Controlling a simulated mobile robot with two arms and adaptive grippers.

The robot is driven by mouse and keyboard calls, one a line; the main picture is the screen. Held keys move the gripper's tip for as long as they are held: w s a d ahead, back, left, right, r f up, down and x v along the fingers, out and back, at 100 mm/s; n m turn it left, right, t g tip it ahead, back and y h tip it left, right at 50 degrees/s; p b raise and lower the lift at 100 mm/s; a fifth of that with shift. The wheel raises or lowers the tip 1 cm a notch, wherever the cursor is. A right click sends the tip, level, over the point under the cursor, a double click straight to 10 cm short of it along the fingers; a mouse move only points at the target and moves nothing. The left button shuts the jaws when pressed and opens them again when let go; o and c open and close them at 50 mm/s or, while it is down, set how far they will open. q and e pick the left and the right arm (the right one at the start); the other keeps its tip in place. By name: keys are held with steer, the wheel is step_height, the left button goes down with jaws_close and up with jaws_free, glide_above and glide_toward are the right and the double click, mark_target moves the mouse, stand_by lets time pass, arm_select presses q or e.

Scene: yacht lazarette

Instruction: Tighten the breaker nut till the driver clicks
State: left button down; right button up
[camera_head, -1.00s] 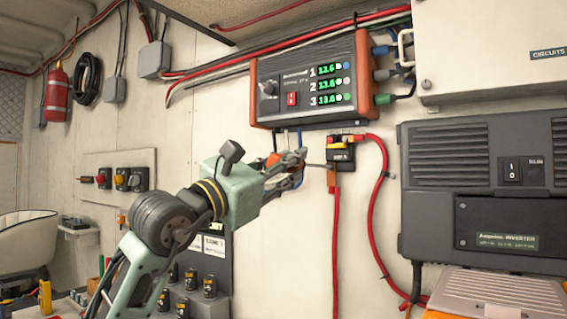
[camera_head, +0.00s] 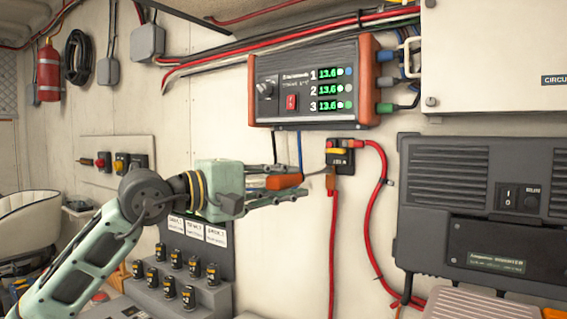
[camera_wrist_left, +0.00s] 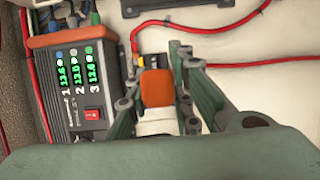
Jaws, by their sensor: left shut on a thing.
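The breaker (camera_head: 341,160) is a small black block with a yellow lever, fixed to the white wall below the charger panel. My left gripper (camera_head: 300,181) is shut on the orange-handled driver (camera_head: 284,182), just left of the breaker. The driver lies nearly level, and its thin shaft points right to the breaker's lower left side. I cannot tell whether its tip sits on the nut; the nut is too small to make out. In the left wrist view the orange handle (camera_wrist_left: 157,88) lies between the fingers and partly hides the breaker. My right gripper is not in view.
A charger panel (camera_head: 312,88) with green readouts hangs just above. A red cable (camera_head: 378,220) loops from the breaker's right, and another drops below it. A dark inverter (camera_head: 470,205) is at right. A grey stepped rack (camera_head: 185,265) with several black cylinders stands below my arm.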

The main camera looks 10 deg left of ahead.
arm_select(q)
steer(key=m+p, duration=0.1)
steer(key=m+g+y+p, duration=0.1)
steer(key=m+p, duration=0.1)
steer(key=shift+r, duration=0.4)
steer(key=shift+f+m+y, duration=0.35)
steer(key=shift+m+y, duration=0.05)
steer(key=shift+m, duration=0.2)
steer(key=shift+f, duration=0.1)
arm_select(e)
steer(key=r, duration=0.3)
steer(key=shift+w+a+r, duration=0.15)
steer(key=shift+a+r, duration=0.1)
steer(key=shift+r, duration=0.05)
arm_select(q)
steer(key=shift+s+a+b, duration=0.1)
steer(key=shift+s+b, duration=0.05)
steer(key=shift+b, duration=0.15)
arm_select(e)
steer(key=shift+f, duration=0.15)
arm_select(q)
steer(key=shift+s+a, duration=0.2)
steer(key=shift+s, duration=0.35)
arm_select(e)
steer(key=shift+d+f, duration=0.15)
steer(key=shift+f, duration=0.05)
